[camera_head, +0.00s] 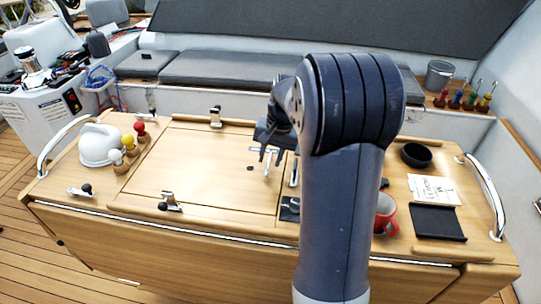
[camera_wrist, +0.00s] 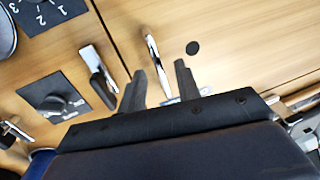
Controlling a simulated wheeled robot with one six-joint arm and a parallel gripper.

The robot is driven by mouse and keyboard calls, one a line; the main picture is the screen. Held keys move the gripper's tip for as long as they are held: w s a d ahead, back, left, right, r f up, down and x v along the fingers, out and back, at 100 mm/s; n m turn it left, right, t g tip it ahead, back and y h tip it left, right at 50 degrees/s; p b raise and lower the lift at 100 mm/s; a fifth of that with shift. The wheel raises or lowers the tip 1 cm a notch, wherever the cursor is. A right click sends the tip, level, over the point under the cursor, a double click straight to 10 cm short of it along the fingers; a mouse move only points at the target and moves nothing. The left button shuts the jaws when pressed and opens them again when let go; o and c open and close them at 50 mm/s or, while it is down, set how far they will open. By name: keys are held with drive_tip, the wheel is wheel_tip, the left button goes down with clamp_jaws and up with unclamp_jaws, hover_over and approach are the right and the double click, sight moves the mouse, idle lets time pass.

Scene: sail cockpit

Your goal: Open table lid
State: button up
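The table lid (camera_head: 200,170) is a flat wooden panel lying closed, flush in the table top. It has a small dark round spot (camera_head: 250,168), which also shows in the wrist view (camera_wrist: 192,47). A chrome latch with a black knob (camera_head: 170,203) is at its front edge and another (camera_head: 216,117) at its back edge. My gripper (camera_wrist: 160,68) is open, pointing down over the lid's right side. A slim chrome bar (camera_wrist: 153,50) shows between and beyond its fingers; I cannot tell whether they touch it. A chrome and black latch (camera_wrist: 98,75) lies to the left of the fingers.
A red mug (camera_head: 385,213), black bowl (camera_head: 416,155), paper card (camera_head: 433,189) and black pad (camera_head: 437,222) are at the right. Chrome rails (camera_head: 485,195) edge the table.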

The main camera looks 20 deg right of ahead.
drive_tip(key=shift+f, duration=0.1)
drive_tip(key=shift+c, duration=0.4)
clamp_jaws()
